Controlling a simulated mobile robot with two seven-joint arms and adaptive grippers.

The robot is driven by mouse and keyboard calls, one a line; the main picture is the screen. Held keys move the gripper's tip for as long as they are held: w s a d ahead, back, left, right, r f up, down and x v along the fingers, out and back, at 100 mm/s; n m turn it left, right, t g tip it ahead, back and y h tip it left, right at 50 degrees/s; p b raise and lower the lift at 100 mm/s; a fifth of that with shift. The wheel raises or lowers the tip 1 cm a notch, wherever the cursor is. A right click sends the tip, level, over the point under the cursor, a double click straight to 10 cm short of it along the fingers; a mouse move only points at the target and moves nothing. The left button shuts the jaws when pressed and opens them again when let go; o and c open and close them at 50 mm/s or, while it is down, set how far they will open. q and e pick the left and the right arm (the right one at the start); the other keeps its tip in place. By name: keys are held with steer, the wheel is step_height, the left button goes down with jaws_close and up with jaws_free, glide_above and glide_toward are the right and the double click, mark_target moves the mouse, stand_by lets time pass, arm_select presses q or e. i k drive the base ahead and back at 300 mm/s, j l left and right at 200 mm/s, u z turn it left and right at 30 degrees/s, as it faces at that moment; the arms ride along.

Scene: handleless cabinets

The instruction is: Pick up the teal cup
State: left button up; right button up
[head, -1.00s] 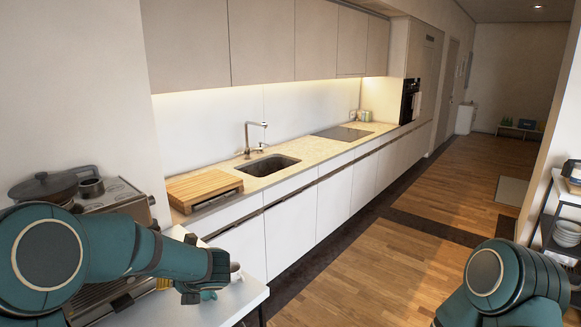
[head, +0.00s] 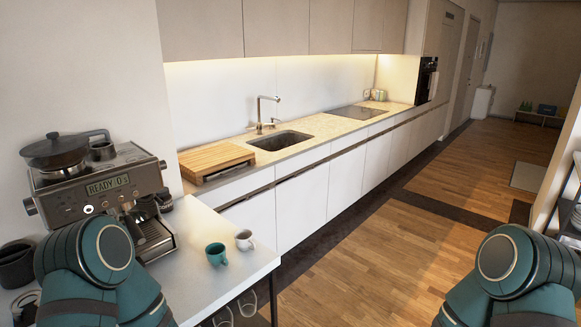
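The teal cup (head: 215,254) stands upright on the white side table in the lower left of the head view, near the table's right edge. A light grey cup (head: 244,240) stands close behind it to the right. Nothing of mine touches the teal cup. My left arm is folded at the lower left and my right arm at the lower right. Both grippers are out of view below the frame.
The white table (head: 255,264) also carries an espresso machine (head: 105,195) with a pan on top. Mugs (head: 235,312) hang below the table edge. A counter with a sink (head: 281,141) and wooden board (head: 216,160) runs behind. The wooden floor (head: 370,270) is clear.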

mark_target(215, 252)
steer(key=i+l+u, duration=0.2)
steer(key=u, duration=0.3)
steer(key=i+l+u, duration=0.2)
steer(key=l+u, duration=0.25)
steer(key=i+l+u, duration=0.1)
steer(key=l, duration=0.2)
steer(key=i+l, duration=0.1)
steer(key=l, duration=0.15)
steer(key=i+l+u, duration=0.15)
steer(key=l, duration=0.15)
steer(key=k, duration=0.05)
